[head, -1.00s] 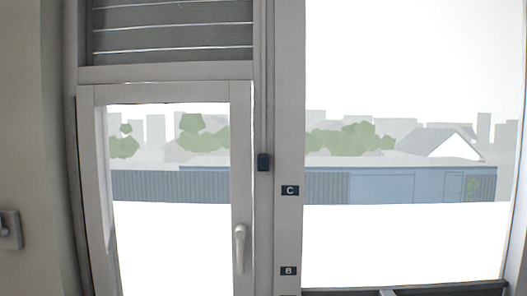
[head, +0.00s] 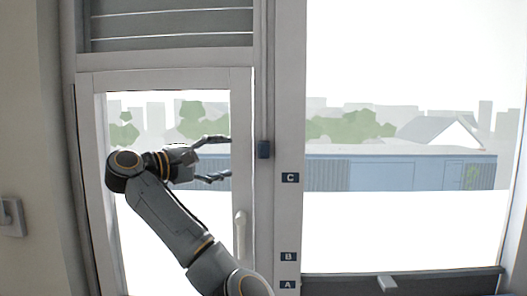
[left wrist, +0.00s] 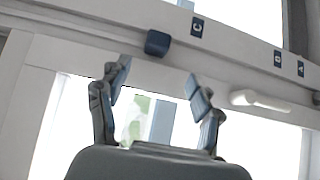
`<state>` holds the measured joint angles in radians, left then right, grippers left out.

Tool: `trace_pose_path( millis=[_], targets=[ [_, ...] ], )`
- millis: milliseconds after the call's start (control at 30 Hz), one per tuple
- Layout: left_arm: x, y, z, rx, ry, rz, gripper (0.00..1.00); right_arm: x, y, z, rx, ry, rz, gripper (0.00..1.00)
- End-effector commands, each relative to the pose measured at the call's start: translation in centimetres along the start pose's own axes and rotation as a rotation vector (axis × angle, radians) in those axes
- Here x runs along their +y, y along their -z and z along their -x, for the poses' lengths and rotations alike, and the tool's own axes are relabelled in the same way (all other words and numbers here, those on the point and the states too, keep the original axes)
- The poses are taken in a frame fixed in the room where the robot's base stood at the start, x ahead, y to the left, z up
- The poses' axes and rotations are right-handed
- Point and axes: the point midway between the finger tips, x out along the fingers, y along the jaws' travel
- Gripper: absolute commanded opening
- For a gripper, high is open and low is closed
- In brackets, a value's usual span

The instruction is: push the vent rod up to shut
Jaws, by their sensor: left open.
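The vent rod (head: 263,90) runs vertically along the frame post between the two windows. A dark blue handle (head: 264,149) sits on it, level with the upper part of the casement window. The slatted vent (head: 170,28) is above that window. My left gripper (head: 226,158) is open and empty, left of the handle, with its fingers pointing right towards it. In the left wrist view, the handle (left wrist: 157,43) appears just beyond the gap between the open fingertips (left wrist: 159,71), apart from them. My right gripper is not in view.
Labels C (head: 290,178), B (head: 288,257) and A (head: 288,285) mark the post right of the rod. A white window handle (head: 240,235) stands on the casement below my gripper. A wall switch (head: 11,217) is at far left.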

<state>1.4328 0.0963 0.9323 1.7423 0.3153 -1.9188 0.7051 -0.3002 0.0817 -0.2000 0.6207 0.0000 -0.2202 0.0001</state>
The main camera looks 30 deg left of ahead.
Motion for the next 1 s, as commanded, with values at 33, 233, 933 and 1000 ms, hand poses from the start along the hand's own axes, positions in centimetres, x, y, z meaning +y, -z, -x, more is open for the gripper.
trace_pose_path(
  millis=[33,233,933,1000],
  targets=[
    [0.4,0.0,-0.1,-0.007,-0.008,0.008,0.65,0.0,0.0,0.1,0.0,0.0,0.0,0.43],
    [0.8,-0.1,-2.4,-0.01,-0.009,0.009,0.65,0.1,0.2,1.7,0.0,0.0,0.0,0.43],
    [0.5,-0.1,-13.6,-0.006,-0.008,0.006,0.65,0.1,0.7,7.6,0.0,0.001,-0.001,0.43],
    [0.5,-0.1,-13.7,-0.005,-0.008,0.005,0.65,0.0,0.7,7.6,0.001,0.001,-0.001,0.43]
  ],
)
